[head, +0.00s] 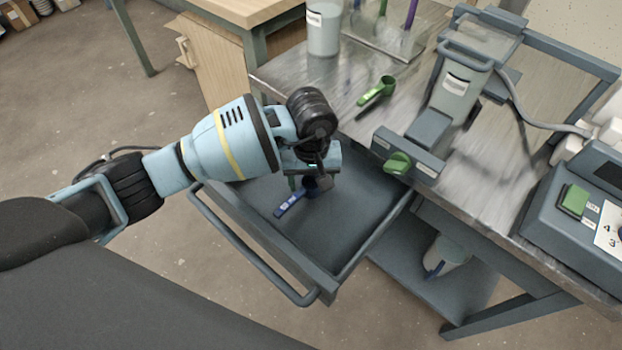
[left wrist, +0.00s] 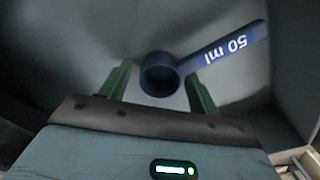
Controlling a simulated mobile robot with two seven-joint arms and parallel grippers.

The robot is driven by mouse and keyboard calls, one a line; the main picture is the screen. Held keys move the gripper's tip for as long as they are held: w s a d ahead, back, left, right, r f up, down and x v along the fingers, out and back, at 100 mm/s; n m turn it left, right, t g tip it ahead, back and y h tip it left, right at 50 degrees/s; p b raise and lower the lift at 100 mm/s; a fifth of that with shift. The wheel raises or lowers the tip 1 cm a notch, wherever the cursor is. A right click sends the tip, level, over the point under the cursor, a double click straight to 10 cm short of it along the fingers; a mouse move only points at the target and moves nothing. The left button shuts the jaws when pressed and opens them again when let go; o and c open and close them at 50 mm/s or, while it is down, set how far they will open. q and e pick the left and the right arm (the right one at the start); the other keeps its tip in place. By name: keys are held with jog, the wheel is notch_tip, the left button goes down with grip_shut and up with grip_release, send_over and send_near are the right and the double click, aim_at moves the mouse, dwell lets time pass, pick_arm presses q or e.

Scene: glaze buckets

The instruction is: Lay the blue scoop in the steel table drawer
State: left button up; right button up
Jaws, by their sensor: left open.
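The blue scoop (head: 289,204) lies on the dark floor of the open steel table drawer (head: 355,215), its handle toward the drawer's front left. In the left wrist view the scoop (left wrist: 220,53) shows its round cup and a handle marked 50 ml. My left gripper (head: 308,181) is over the drawer, open, with its green fingers on either side of the cup in the left wrist view. I cannot tell whether a finger touches the scoop. In the head view the gripper partly hides the cup. My right gripper is not in view.
On the steel table (head: 330,82) a green scoop (head: 378,92) lies behind the drawer. A grey dispenser-like device (head: 458,85) stands right of it, and a scale-like device (head: 580,205) at the far right. The drawer handle (head: 250,255) sticks out in front.

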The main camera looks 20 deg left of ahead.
pick_arm(q)
notch_tip(320, 180, up, 12)
jog(key=p, duration=0.1)
jog(key=shift+p, duration=0.35)
